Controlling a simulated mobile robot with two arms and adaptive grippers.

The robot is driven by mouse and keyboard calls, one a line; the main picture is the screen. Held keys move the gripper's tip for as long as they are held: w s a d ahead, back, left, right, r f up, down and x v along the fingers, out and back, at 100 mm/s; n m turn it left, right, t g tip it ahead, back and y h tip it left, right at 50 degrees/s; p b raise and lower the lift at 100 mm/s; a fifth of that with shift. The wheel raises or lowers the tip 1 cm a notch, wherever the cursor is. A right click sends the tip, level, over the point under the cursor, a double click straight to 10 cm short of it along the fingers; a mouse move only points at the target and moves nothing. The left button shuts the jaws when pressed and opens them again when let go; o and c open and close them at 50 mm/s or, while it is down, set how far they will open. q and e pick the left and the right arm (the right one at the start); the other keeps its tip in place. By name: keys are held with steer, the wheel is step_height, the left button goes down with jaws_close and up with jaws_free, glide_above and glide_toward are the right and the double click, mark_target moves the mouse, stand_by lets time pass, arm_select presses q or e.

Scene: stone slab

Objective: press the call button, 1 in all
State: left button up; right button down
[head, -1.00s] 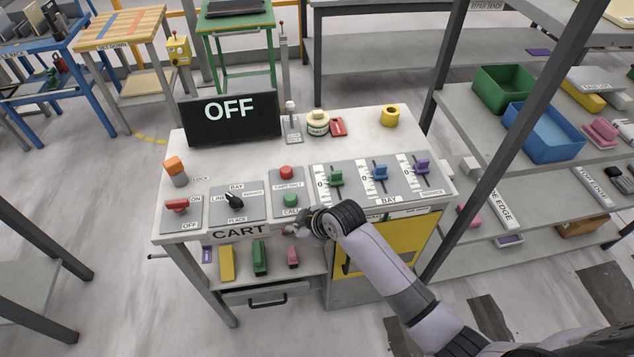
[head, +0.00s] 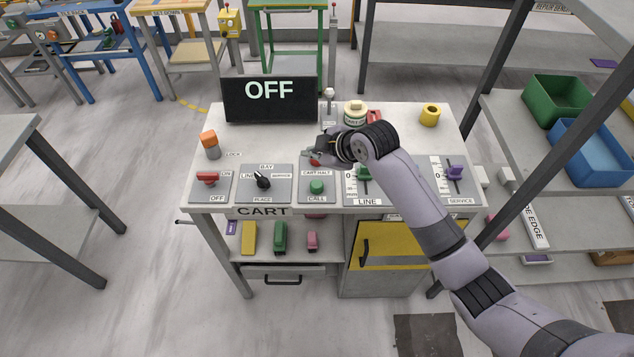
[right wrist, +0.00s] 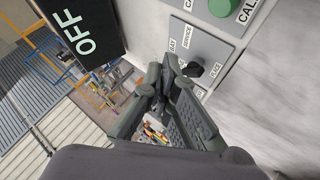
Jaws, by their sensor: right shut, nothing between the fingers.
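The green call button (head: 316,187) sits on a grey plate labelled CALL, in front of the red cart halt button (head: 314,161). The call button also shows at the top edge of the right wrist view (right wrist: 222,7). My right gripper (head: 312,155) is shut and empty, held over the panel at the red button, which it partly hides. It is farther back than the call button, which is uncovered. Whether the fingers touch anything is unclear. In the right wrist view the closed fingers (right wrist: 165,68) appear near the black selector knob (right wrist: 193,69). My left gripper is not in view.
A black display reading OFF (head: 268,100) stands at the back of the cart. A red switch (head: 207,178) and an orange-topped lock post (head: 210,145) are at the left. Green (head: 363,173) and purple (head: 454,173) sliders are at the right; my forearm crosses between them.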

steer(key=b, duration=0.7)
glide_above(315, 186)
step_height(315, 186, down, 7)
steer(key=shift+w+r, duration=0.1)
steer(key=shift+f, duration=1.05)
steer(key=shift+f, duration=0.1)
steer(key=shift+f, duration=0.3)
steer(key=shift+f+b, duration=0.35)
steer(key=shift+f, duration=0.3)
stand_by(0.6)
stand_by(0.4)
steer(key=shift+r+p, duration=1.05)
steer(key=shift+r, duration=0.05)
